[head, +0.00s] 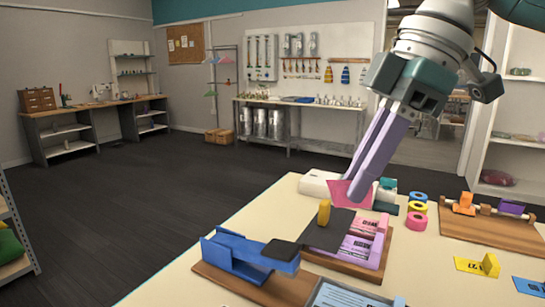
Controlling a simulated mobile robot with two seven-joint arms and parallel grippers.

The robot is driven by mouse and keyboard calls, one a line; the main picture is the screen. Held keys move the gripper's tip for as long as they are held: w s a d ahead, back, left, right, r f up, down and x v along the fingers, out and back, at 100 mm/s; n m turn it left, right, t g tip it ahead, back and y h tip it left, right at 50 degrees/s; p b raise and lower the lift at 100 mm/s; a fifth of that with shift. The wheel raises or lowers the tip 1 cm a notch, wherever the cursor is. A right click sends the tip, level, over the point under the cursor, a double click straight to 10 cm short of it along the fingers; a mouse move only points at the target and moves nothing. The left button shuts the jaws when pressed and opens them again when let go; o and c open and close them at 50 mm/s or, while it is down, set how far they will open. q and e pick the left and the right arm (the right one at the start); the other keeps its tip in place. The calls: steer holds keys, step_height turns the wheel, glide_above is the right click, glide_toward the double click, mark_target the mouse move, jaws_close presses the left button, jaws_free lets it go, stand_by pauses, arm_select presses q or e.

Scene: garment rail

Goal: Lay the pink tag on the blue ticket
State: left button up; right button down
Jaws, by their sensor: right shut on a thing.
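My right gripper (356,196) comes in from the upper right, with long lilac fingers pointing down. It is shut on the pink tag (343,189), a flat pink piece at the fingertips, held over the back part of the table. The fingers hide part of the tag. The blue ticket (529,287) lies flat at the table's lower right, cut by the picture edge, with dark print on it. The tag is well to the left of and behind the ticket. My left gripper is not in view.
A yellow ticket (470,266) with a yellow block (490,264) lies left of the blue ticket. A wooden board (480,231) with a rail stands behind. Tape rolls (416,221), a tray of lilac and pink tickets (362,246) and a blue device (235,255) stand further left.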

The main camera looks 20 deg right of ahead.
steer(key=d+f+n+g+b, duration=0.1)
steer(key=f+n+b, duration=0.2)
steer(key=f+n, duration=0.1)
steer(key=d+f+n+g+b, duration=0.1)
steer(key=f+n+g+b, duration=0.1)
steer(key=f, duration=0.4)
steer(key=d+f+n+g+b, duration=0.1)
steer(key=f+n+b, duration=0.4)
steer(key=f+n, duration=0.1)
steer(key=shift+w+d+n+g+h, duration=0.3)
steer(key=shift+h, duration=0.1)
steer(key=shift+f+b, duration=0.7)
steer(key=shift+f, duration=0.2)
steer(key=shift+f, duration=0.25)
stand_by(0.6)
